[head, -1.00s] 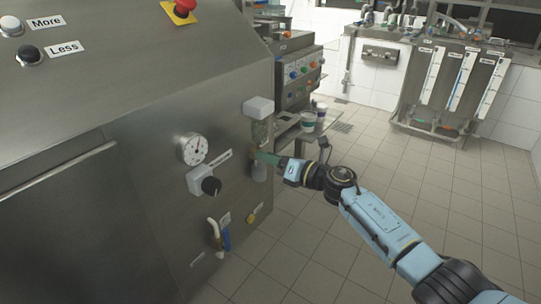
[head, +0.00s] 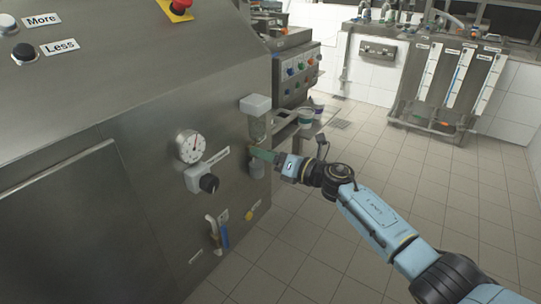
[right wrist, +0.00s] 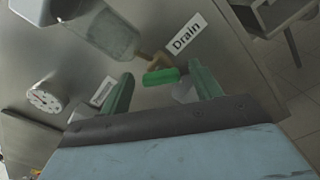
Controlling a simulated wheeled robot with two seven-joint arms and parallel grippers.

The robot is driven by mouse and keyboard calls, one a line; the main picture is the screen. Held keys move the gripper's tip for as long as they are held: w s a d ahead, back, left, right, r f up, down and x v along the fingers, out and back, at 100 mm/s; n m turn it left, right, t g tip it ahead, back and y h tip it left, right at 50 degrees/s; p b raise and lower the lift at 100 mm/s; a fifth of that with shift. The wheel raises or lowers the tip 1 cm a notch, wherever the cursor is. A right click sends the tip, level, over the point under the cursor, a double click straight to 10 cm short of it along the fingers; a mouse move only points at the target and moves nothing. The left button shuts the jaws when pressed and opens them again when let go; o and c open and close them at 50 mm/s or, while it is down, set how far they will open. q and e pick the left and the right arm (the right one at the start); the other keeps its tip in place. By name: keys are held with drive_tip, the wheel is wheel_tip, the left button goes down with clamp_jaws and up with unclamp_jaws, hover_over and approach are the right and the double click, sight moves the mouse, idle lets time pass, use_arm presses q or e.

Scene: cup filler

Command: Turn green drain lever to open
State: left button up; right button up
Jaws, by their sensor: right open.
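The green drain lever (right wrist: 161,76) shows in the right wrist view, on a brass-coloured valve stem beside the "Drain" label (right wrist: 185,35). It lies crosswise between the fingers of my right gripper (right wrist: 160,69). The gripper is open, with a gap between each finger and the lever. In the head view, my right gripper (head: 264,154) reaches from the right to the steel machine's side panel (head: 150,140), beside the clear cylinder. I cannot make out the lever in the head view. My left gripper is not in view.
A clear cylinder (right wrist: 113,33) is close to the lever. Cups (head: 305,118) stand behind the gripper. The tiled floor at right is clear.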

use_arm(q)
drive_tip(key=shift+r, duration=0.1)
use_arm(e)
drive_tip(key=shift+s+d, duration=0.1)
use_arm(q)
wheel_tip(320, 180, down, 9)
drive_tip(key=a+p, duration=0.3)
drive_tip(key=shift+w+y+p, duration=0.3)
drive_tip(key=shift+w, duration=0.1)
use_arm(e)
drive_tip(key=v, duration=1.3)
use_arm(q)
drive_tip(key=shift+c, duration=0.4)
